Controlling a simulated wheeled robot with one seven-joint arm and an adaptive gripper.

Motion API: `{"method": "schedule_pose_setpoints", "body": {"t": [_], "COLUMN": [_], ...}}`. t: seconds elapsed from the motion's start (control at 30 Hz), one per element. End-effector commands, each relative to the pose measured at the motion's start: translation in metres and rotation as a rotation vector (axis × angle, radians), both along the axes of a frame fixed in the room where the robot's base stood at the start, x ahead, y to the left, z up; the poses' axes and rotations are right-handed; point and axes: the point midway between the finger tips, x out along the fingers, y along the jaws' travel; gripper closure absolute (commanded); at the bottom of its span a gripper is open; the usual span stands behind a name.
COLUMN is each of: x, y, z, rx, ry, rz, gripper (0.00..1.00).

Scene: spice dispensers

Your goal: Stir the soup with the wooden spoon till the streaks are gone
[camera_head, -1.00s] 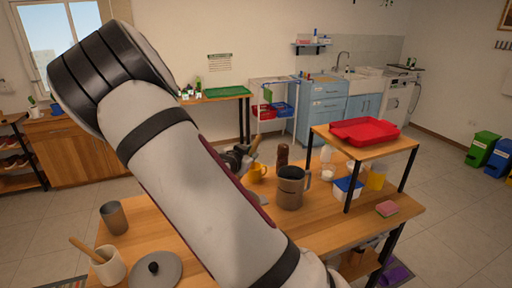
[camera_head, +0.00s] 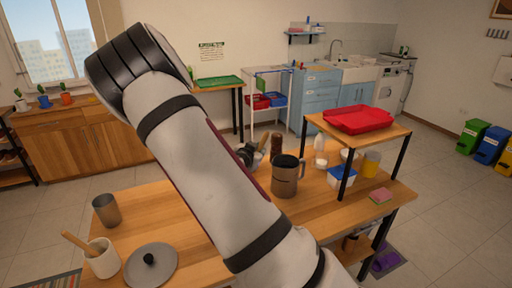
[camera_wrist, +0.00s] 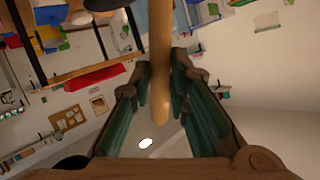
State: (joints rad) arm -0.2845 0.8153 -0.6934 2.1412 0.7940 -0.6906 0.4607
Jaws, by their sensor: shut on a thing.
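My gripper (camera_wrist: 165,92) is shut on a wooden spoon's handle (camera_wrist: 159,45), whose rounded end shows between the fingers in the wrist view. In the head view, my gripper (camera_head: 247,154) is a small dark shape past my forearm, with a bit of the handle (camera_head: 263,141) beside it. The spoon's lower end is hidden. No soup or streaks are visible; my arm covers the middle of the table. A grey lid with a black knob (camera_head: 150,266) lies at the front left.
A dark jug (camera_head: 285,178) and a brown mill (camera_head: 277,143) stand close right of my gripper. A crock (camera_head: 102,262) with a wooden utensil and a metal cup (camera_head: 107,210) stand at the left. A raised shelf with a red tray (camera_head: 358,120) is at the right.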

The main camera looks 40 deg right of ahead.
Motion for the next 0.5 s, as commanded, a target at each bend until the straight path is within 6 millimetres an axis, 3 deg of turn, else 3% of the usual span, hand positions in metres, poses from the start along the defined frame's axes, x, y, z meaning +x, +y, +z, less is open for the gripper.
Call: {"method": "schedule_pose_setpoints", "body": {"t": [0.5], "x": [0.006], "y": [0.019], "z": [-0.044], "rx": [-0.001], "ry": [0.0], "rz": [-0.002], "gripper": [1.0]}}
